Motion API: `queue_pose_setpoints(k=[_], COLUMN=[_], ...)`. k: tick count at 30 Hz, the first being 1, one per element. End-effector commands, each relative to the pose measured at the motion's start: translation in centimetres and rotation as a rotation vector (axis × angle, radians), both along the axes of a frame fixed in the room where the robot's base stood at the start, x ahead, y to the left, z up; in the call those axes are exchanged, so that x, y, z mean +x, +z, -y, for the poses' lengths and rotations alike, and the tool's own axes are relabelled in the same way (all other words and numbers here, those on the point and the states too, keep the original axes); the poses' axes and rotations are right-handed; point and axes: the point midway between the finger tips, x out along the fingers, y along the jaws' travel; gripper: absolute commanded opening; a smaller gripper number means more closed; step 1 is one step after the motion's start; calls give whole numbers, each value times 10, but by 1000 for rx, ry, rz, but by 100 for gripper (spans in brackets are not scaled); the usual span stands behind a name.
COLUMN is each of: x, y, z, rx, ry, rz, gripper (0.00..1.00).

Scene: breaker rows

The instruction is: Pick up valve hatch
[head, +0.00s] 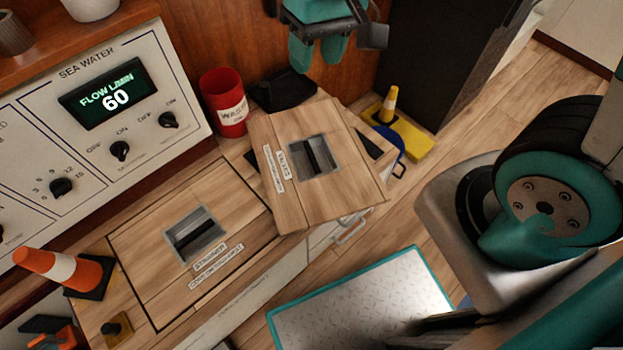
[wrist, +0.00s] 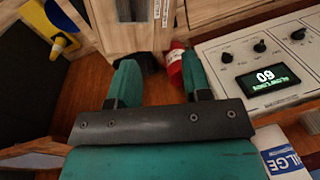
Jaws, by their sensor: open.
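The valve hatch (head: 350,190) is a square wooden panel with a recessed grey pull and black bar near its middle and a white label on its left side. It lies askew on the cabinet top, turned relative to the opening, whose dark edge shows beside it. In the wrist view part of the hatch (wrist: 108,28) shows at the top edge. My gripper (head: 318,52) is open and empty, beyond the hatch and apart from it. Its two teal fingers (wrist: 158,82) show spread in the wrist view.
A second hatch (head: 150,225), labelled strainer, lies flat to the left. A red waste bin (head: 223,100) stands near the control panel (head: 80,110).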

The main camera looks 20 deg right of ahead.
Motion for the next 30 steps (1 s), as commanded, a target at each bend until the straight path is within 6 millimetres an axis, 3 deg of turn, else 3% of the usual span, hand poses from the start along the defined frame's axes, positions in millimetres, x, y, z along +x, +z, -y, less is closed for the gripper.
queue_pose_setpoints(k=[1,6,9,17,30], x=[12,44,56,66,65], y=[-56,-141,-173,-211,-304], z=[3,15,21,27,27], rx=[-25,-101,-132,-164,-165], ry=[-42,-167,-216,-265,-263], rz=[-12,-29,-32,-35,-37], gripper=[45,45,45,45,45])
